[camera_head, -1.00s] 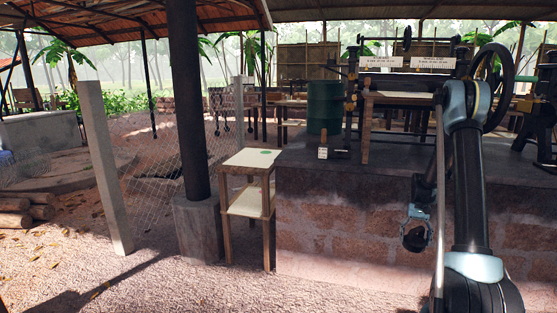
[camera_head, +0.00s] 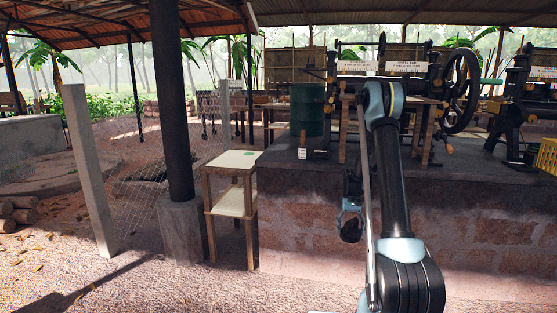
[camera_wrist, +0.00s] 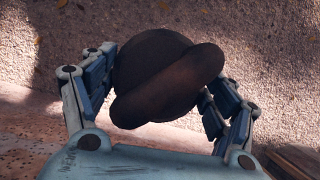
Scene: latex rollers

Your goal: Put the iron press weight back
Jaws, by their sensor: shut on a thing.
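The iron press weight (camera_wrist: 160,80) is a dark, rusty brown round body with a thick bar-like part across it. It fills the middle of the wrist view. My gripper (camera_wrist: 158,98) is shut on it, with a jointed blue finger on each side. In the head view my gripper (camera_head: 350,207) hangs low in front of the brick platform, and the weight (camera_head: 350,231) shows as a dark lump under it. The weight is clear of the ground. Its underside is hidden.
A small wooden stand (camera_head: 229,200) with a pale top, a green spot and a lower shelf is left of my gripper. The brick platform (camera_head: 300,225) carries a green drum (camera_head: 307,108) and roller machines (camera_head: 462,90). A dark post (camera_head: 170,100) stands left. Gravel ground in front is open.

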